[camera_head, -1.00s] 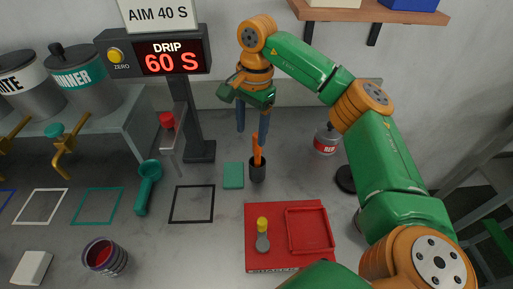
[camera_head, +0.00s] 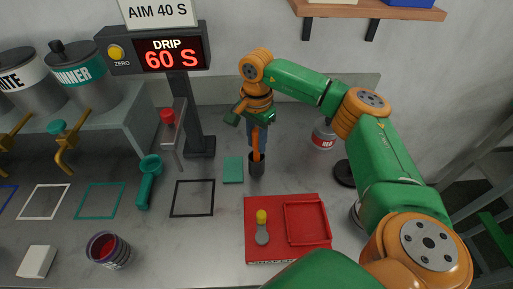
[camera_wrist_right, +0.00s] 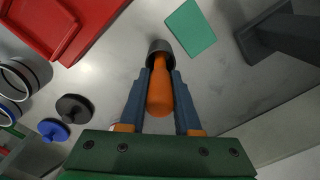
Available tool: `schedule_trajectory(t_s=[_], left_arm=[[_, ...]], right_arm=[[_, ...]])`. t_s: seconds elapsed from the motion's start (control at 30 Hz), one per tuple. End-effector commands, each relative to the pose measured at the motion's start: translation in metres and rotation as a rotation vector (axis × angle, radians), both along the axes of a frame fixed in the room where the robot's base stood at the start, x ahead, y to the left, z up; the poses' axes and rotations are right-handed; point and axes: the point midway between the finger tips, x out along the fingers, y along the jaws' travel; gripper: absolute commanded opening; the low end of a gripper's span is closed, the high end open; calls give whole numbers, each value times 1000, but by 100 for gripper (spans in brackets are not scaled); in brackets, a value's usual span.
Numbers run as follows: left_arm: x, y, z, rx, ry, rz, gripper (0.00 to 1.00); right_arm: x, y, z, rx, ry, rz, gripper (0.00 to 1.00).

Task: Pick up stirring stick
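The stirring stick is an orange stick (camera_head: 256,147) standing upright in a small black holder (camera_head: 257,166) near the middle of the table. In the right wrist view the stick (camera_wrist_right: 160,94) lies between the blue fingers, its lower end in the dark holder (camera_wrist_right: 160,46). My right gripper (camera_head: 257,138) is directly above the holder, fingers pointing down, one on each side of the stick. In the right wrist view its fingertips (camera_wrist_right: 160,74) are close together and appear to be shut on the stick. My left gripper is not in view.
A green pad (camera_head: 233,170) lies just left of the holder. A red tray (camera_head: 288,254) with a yellow-topped tool sits in front. A timer stand (camera_head: 203,147) rises behind left. A paint can labelled RED (camera_head: 324,136) stands to the right.

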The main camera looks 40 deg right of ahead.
Motion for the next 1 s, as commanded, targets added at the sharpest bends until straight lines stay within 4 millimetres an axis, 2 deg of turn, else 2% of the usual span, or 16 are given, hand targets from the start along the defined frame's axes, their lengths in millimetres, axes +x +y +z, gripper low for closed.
schedule_trajectory(t_s=[0.43, 0.53, 0.7, 0.8, 1.0], left_arm=[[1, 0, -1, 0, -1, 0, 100], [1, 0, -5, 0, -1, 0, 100], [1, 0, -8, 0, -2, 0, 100], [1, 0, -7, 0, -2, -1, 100], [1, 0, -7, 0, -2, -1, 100]], right_arm=[[0, 0, 3, 0, -1, 0, 0], [2, 0, 21, 1, -7, -1, 0], [1, 1, 69, 0, -6, -1, 0], [1, 0, 89, 1, -3, 0, 0], [0, 0, 101, 1, 0, 0, 0]])
